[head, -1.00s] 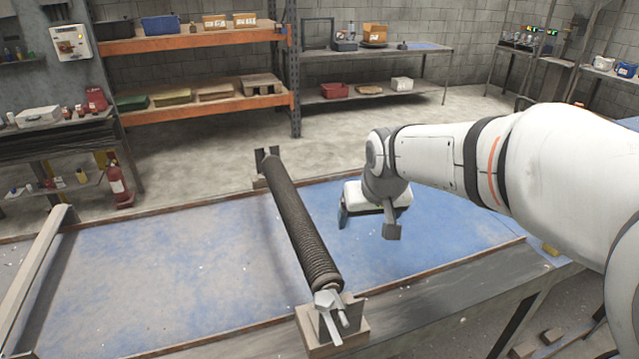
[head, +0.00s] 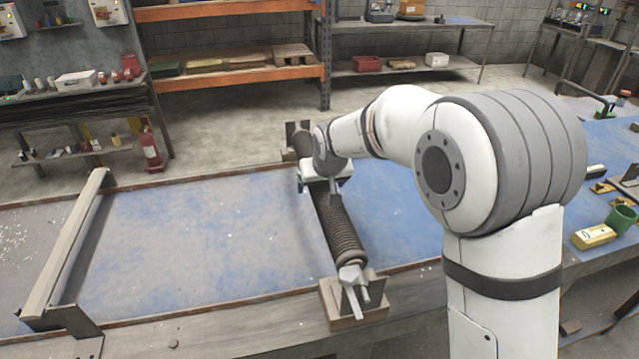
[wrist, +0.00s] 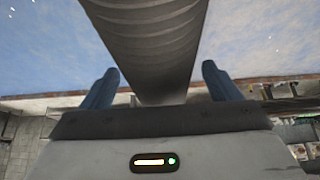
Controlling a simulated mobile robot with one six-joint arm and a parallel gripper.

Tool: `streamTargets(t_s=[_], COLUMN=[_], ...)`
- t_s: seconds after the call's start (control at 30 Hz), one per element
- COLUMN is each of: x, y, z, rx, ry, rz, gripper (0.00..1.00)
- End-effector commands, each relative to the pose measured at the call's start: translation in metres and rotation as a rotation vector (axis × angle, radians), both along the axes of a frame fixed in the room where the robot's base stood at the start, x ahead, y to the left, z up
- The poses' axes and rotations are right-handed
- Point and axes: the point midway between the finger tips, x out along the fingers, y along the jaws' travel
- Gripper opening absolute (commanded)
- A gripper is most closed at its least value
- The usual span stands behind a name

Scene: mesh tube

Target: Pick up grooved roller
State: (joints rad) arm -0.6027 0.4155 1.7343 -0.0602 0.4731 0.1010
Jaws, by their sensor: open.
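The grooved roller (head: 339,228) is a long dark ribbed cylinder lying across the blue table. Its near end rests in a wooden support block (head: 352,312) with a pale metal fitting, and its far end sits at a second support near the table's back edge. My gripper (head: 322,190) is over the roller's middle to far part and hides some of it. In the wrist view the roller (wrist: 148,45) passes between the two blue fingers of my gripper (wrist: 160,88), with a gap visible on each side. The fingers are open and hold nothing.
A long wooden bar (head: 68,245) on supports stands on the table's left side. The blue tabletop (head: 190,235) between it and the roller is clear. Orange shelves (head: 235,70) stand behind.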

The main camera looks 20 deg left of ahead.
Motion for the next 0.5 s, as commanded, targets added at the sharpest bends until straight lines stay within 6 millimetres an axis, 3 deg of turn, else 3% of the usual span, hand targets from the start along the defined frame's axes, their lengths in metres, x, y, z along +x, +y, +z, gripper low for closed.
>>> streamTargets(t_s=[0.33,0.5], x=[0.0036,0.0034], y=[0.0023,0.0024], z=[-0.0078,-0.0077], rx=[0.001,0.001], ry=[-0.001,-0.001], rz=[0.000,0.000], gripper=[0.83,0.69])
